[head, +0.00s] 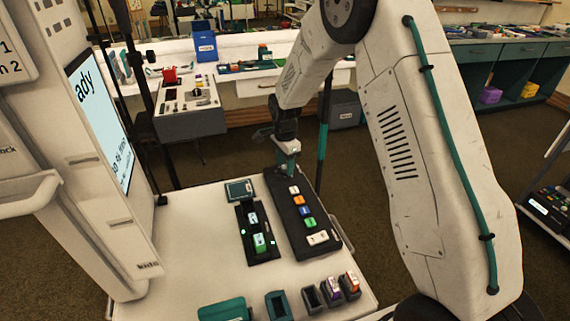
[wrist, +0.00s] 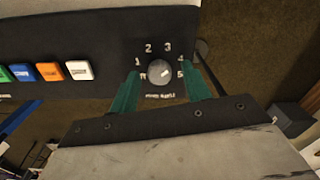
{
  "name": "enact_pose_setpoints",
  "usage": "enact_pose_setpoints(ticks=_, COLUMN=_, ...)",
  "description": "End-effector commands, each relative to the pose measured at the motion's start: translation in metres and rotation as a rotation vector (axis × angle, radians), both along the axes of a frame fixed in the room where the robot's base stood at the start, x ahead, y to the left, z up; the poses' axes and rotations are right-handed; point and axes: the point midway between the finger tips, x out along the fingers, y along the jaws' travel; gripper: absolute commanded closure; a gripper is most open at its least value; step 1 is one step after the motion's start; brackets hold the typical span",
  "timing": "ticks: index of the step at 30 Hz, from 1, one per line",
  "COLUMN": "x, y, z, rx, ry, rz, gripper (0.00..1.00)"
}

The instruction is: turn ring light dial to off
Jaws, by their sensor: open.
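The dial (wrist: 159,72) is a round grey knob on the dark control panel (wrist: 98,30). Its pale mark points right and slightly up, toward the 4 and 5 side. Numbers 1 to 5 run around it; a lower-left label is partly hidden by a finger, and the caption below is too blurred to read. My gripper (wrist: 161,78) is open, with one green finger on each side of the knob; I cannot tell whether they touch it. In the head view my gripper (head: 287,150) is over the far end of the panel (head: 322,225) and hides the dial.
A row of coloured buttons (wrist: 50,71) lies beside the dial on the panel. A black tray (head: 247,222) with green-labelled items stands to its left on the white table (head: 190,250). Several small holders (head: 312,298) line the near edge. A tall white machine (head: 85,120) stands left.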

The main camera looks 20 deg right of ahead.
Motion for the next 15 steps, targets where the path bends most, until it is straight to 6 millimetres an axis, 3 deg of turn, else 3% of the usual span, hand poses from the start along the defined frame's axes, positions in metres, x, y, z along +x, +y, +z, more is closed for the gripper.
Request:
enact_pose_setpoints(ticks=8, x=-0.0002, y=0.0, z=-0.0027, rx=0.0, ry=0.0, rz=0.0, gripper=0.52)
enact_pose_setpoints(ticks=13, x=-0.0002, y=0.0, z=-0.0026, rx=0.0, ry=0.0, rz=0.001, gripper=0.94)
enact_pose_setpoints(ticks=15, x=-0.0002, y=0.0, z=-0.0026, rx=0.0, ry=0.0, rz=0.001, gripper=0.97)
